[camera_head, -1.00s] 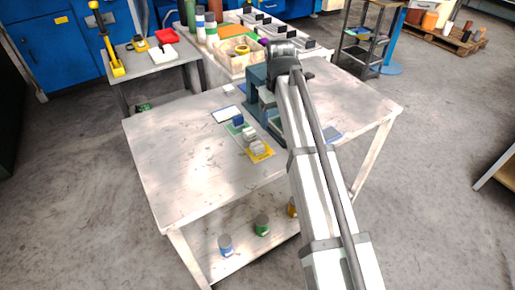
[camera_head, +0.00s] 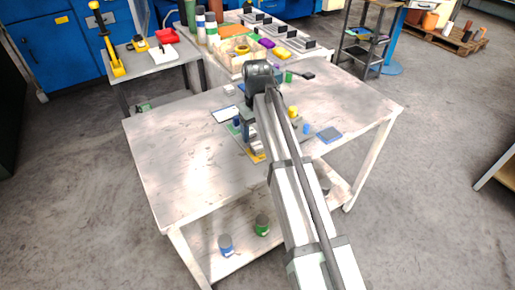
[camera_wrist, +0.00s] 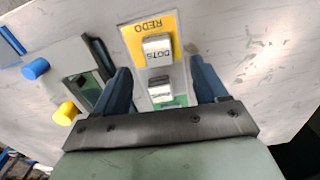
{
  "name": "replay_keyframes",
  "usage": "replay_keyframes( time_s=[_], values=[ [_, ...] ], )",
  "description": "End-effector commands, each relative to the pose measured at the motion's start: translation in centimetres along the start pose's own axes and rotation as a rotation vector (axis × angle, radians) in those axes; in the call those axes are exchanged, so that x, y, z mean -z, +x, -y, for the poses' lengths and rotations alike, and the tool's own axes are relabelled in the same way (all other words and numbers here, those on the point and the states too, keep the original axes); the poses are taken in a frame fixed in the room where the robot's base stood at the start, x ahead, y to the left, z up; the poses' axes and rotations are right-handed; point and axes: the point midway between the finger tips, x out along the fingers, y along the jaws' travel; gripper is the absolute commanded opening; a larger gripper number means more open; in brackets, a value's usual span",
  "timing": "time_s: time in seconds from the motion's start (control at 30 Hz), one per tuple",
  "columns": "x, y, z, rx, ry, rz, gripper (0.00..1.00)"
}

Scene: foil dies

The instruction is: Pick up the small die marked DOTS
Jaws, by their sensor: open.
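In the wrist view, the die marked DOTS (camera_wrist: 157,49) is a small pale block with dark letters. It sits on the yellow field marked REDO (camera_wrist: 137,38) at the end of a strip. A second silver die (camera_wrist: 160,91) stands closer to the camera on the same strip, near its green field (camera_wrist: 181,100). My gripper (camera_wrist: 160,70) is open, with its blue fingers on either side of the strip and nothing held between them. In the head view, my arm partly covers the strip; a pale die (camera_head: 256,147) shows by the yellow field (camera_head: 258,158).
A white card (camera_head: 224,114) lies left of my gripper. The left part of the worktable (camera_head: 170,150) is clear.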

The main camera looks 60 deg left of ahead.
Motion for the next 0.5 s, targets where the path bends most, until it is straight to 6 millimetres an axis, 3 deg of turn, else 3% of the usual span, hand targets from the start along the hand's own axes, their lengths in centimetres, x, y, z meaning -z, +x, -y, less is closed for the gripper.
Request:
replay_keyframes(
  time_s=[0.17, 0.5],
  values=[
    [0.0, 0.7, -0.1, 0.000, 0.000, 0.000, 0.72],
    [-0.2, 4.7, -0.2, 0.001, 0.000, 0.002, 0.72]
  ],
)
